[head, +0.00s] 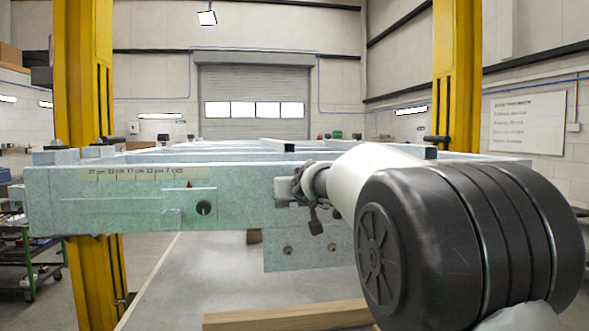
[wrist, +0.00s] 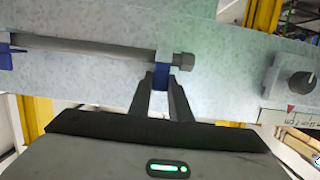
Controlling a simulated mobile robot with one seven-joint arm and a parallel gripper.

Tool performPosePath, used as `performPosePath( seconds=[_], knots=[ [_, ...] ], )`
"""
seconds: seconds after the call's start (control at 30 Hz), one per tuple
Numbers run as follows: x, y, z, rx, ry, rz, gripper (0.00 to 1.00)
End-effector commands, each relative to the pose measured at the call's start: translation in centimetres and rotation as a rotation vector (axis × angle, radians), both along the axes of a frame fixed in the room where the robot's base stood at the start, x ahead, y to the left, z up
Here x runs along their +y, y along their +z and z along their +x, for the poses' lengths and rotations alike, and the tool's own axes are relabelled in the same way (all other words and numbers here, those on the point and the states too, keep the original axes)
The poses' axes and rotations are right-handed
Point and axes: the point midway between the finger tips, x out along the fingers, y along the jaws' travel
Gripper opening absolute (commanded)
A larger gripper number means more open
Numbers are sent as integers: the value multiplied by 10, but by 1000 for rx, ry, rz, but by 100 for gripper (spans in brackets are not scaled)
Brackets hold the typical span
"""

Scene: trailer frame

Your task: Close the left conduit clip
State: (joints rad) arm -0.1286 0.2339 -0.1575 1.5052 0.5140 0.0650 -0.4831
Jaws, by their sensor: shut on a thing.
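In the wrist view a grey conduit (wrist: 100,48) runs along the pale frame beam and ends in a dark hex fitting (wrist: 184,59). A blue clip (wrist: 161,72) sits at the conduit near that fitting, on the side towards the knob. My gripper (wrist: 160,84) has both dark fingers at this clip, one on each side, and is shut on it. The fingers and the conduit hide part of the clip, so its latch cannot be made out. A second blue clip (wrist: 6,52) shows at the left edge. In the head view my arm hides most of the conduit.
A black knob (head: 204,207) on a plate is on the beam left of my gripper; it shows at right in the wrist view (wrist: 301,81). A ruler strip (head: 130,173) lies along the beam. Yellow posts (head: 84,120) stand behind. A wooden bar (head: 285,315) lies low in front.

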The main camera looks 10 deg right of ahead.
Motion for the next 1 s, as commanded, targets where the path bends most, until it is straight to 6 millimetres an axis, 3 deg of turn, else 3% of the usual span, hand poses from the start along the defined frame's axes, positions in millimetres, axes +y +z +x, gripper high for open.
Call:
performPosePath(
  seconds=[0.03, 0.53, 1.0],
  knots=[
    [3, 7, 1, 25, 4, -2, 0],
    [0, 2, 9, 257, -1, -1, 0],
    [0, 1, 10, 310, 0, 0, 0]
  ],
)
